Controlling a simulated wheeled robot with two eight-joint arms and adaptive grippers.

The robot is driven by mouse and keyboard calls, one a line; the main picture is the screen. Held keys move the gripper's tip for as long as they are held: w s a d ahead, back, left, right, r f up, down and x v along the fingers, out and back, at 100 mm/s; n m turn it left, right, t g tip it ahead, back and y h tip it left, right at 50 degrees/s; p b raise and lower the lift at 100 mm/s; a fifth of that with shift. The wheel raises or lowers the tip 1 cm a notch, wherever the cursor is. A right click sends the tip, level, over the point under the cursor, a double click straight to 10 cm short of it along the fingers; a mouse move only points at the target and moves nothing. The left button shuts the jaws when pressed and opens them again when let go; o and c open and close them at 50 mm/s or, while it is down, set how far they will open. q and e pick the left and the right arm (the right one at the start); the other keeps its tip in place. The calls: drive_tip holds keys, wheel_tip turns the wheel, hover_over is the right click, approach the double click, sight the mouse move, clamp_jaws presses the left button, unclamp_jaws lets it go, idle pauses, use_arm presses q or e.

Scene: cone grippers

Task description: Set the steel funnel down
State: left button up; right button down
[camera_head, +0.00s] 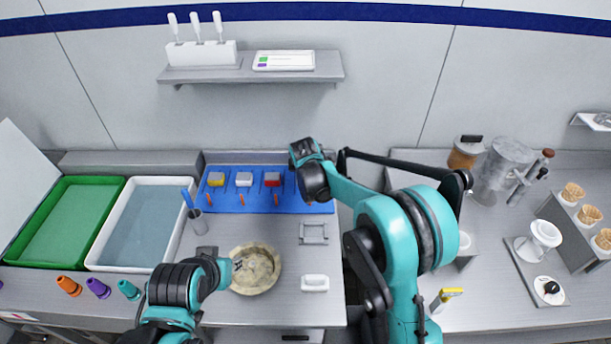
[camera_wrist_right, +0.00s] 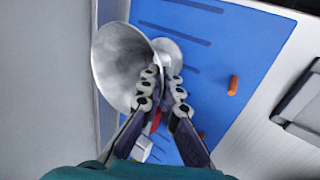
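The steel funnel (camera_wrist_right: 122,68) shows in the right wrist view as a shiny grey cone. Its wide mouth is at the left and a smaller round end at the right. My right gripper (camera_wrist_right: 167,80) is closed around its narrow part, over the blue mat (camera_wrist_right: 232,45). In the head view my right gripper (camera_head: 303,150) is at the mat's back right, and the funnel is hidden there. The blue mat (camera_head: 240,204) lies at the back of the bench. My left gripper (camera_head: 232,268) is beside the stone-coloured bowl (camera_head: 262,283); its fingers cannot be made out.
Yellow, white and red blocks (camera_head: 272,180) stand on the mat with small orange pieces (camera_head: 276,200) before them. A grey frame (camera_head: 313,242) and white block (camera_head: 315,284) lie front right. A dark cup (camera_head: 198,222) and white tub (camera_head: 140,255) are at left.

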drive_tip(key=shift+f, duration=0.1)
drive_tip(key=c, duration=1.7)
unclamp_jaws()
drive_tip(key=shift+s+r, duration=0.2)
drive_tip(key=shift+r, duration=0.25)
drive_tip(key=p+v, duration=0.3)
drive_tip(key=v, duration=0.8)
drive_tip(key=s+d+r+m, duration=0.5)
drive_tip(key=s+d, duration=0.3)
drive_tip(key=s+d+f+m, duration=0.1)
drive_tip(key=s+d+m, duration=0.2)
drive_tip(key=s, duration=0.4)
drive_tip(key=s+d+f+m, duration=0.1)
drive_tip(key=s+d+m, duration=0.2)
drive_tip(key=s+m, duration=0.2)
drive_tip(key=s+d+f+m, duration=0.1)
drive_tip(key=s+d+m, duration=0.3)
drive_tip(key=s, duration=0.6)
drive_tip(key=shift+d+f+m+t, duration=0.1)
drive_tip(key=shift+m+t, duration=0.3)
drive_tip(key=shift+m, duration=0.1)
